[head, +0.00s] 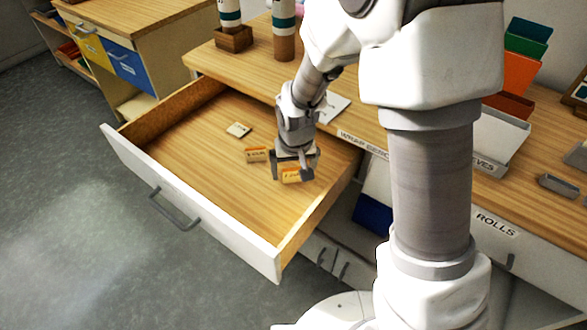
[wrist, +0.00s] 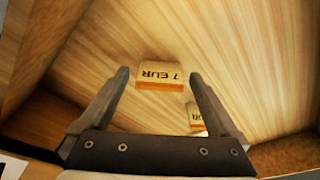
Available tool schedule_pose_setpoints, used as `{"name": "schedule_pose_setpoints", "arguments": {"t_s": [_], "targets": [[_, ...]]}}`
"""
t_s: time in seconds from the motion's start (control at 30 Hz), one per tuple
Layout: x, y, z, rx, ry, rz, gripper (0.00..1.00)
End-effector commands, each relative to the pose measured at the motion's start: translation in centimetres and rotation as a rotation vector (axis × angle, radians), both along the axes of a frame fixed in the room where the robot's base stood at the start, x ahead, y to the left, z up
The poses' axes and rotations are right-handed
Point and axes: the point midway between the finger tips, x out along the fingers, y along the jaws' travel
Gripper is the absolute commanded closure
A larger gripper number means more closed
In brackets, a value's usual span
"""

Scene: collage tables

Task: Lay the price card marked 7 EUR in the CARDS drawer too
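The price card marked 7 EUR (wrist: 160,73) shows in the wrist view between and just beyond my fingertips, with a gap on each side. In the head view it appears as the small orange-edged card (head: 291,176) at my gripper (head: 291,170). My gripper (wrist: 158,76) is open, low inside the pulled-out wooden drawer (head: 190,140). The card seems to lie on the drawer floor; contact is hard to tell. A similar card (head: 257,155) lies to its left, partly hidden by a finger in the wrist view (wrist: 196,117). No CARDS label is readable.
A small pale card (head: 238,130) lies further back in the drawer. The desk (head: 240,62) behind bears striped rolls (head: 284,28) and a white tray (head: 500,140). A ROLLS label (head: 496,224) is at the right. The drawer's left and front floor is clear.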

Motion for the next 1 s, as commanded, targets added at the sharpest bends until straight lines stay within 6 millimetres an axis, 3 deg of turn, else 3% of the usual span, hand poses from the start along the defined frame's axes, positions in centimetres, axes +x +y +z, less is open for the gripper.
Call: {"name": "schedule_pose_setpoints", "arguments": {"t_s": [0.37,0.8,1.0], "targets": [[0.0,0.0,0.7,0.000,0.000,0.000,0.03],[-1.8,-0.2,9.3,0.001,-0.003,0.000,0.03],[-2.3,-0.3,11.6,0.001,-0.002,0.000,0.03]]}}
